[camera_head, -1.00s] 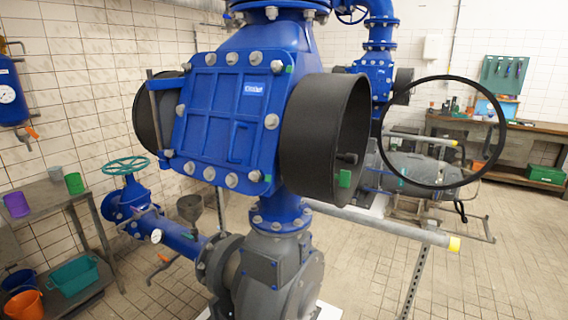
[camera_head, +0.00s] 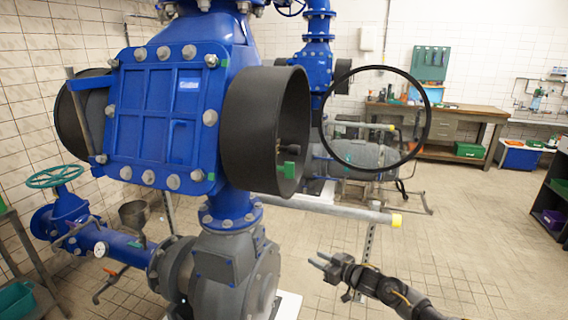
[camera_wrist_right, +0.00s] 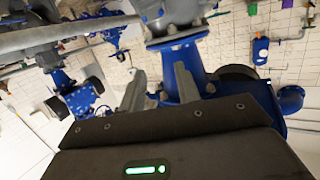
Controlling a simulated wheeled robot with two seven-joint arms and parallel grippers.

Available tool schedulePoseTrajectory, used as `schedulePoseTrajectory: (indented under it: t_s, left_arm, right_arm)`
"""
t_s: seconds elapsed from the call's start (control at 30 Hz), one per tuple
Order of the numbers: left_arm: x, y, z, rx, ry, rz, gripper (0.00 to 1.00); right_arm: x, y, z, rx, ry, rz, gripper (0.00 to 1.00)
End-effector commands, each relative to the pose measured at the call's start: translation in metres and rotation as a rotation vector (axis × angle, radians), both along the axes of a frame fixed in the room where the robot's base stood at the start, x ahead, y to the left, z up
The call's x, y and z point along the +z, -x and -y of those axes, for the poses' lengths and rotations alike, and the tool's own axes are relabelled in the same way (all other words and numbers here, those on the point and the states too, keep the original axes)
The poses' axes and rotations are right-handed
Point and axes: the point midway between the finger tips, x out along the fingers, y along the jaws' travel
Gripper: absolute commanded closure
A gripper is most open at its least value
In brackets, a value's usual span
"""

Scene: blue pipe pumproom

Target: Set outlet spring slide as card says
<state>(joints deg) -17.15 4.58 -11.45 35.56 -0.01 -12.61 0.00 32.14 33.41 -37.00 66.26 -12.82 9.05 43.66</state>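A large blue pump housing (camera_head: 160,115) with a bolted front plate and a small label (camera_head: 190,84) stands at left centre in the head view. A black open cylinder (camera_head: 250,130) juts from its right side, with a dark knob (camera_head: 292,148) and a green piece (camera_head: 290,171) at its mouth. I cannot tell which part is the outlet spring slide, and no readable card shows. My right gripper (camera_head: 318,260) is low, right of the grey lower casing, touching nothing. Its fingers are apart and empty in the right wrist view (camera_wrist_right: 161,75). My left gripper is out of view.
A thin black ring (camera_head: 376,120) stands right of the cylinder. A grey bar (camera_head: 320,206) with a yellow end runs above my right gripper. A green handwheel (camera_head: 55,176) is at left. A workbench (camera_head: 440,118) stands behind. Tiled floor at right is largely clear.

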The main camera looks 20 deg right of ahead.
Motion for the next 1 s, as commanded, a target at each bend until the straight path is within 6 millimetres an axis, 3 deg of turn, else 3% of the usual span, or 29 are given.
schedulePoseTrajectory:
  t_s: [0.03, 0.1, 0.2, 0.33, 0.4, 0.5, 0.77, 1.0]
  left_arm:
    - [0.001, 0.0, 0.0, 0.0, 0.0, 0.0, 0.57]
    - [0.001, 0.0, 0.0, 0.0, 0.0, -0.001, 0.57]
    - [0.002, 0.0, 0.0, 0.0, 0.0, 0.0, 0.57]
    - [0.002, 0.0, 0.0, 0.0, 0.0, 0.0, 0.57]
    - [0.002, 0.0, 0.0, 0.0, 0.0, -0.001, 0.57]
    - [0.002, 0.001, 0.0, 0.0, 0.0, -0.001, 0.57]
    - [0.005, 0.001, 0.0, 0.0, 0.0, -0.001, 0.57]
    - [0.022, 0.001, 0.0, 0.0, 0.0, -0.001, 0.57]
  right_arm:
    - [0.073, -0.017, -0.003, 0.07, -0.018, 0.08, 0.67]
    - [0.154, -0.021, -0.011, 0.173, -0.051, 0.144, 0.67]
    - [0.242, -0.009, -0.02, 0.299, -0.077, 0.185, 0.67]
    - [0.311, 0.015, -0.026, 0.412, -0.089, 0.191, 0.67]
    - [0.333, 0.026, -0.027, 0.45, -0.09, 0.186, 0.67]
    - [0.35, 0.037, -0.028, 0.482, -0.092, 0.177, 0.67]
    - [0.358, 0.039, -0.032, 0.494, -0.096, 0.171, 0.67]
    - [0.361, 0.02, -0.062, 0.495, -0.096, 0.171, 0.67]
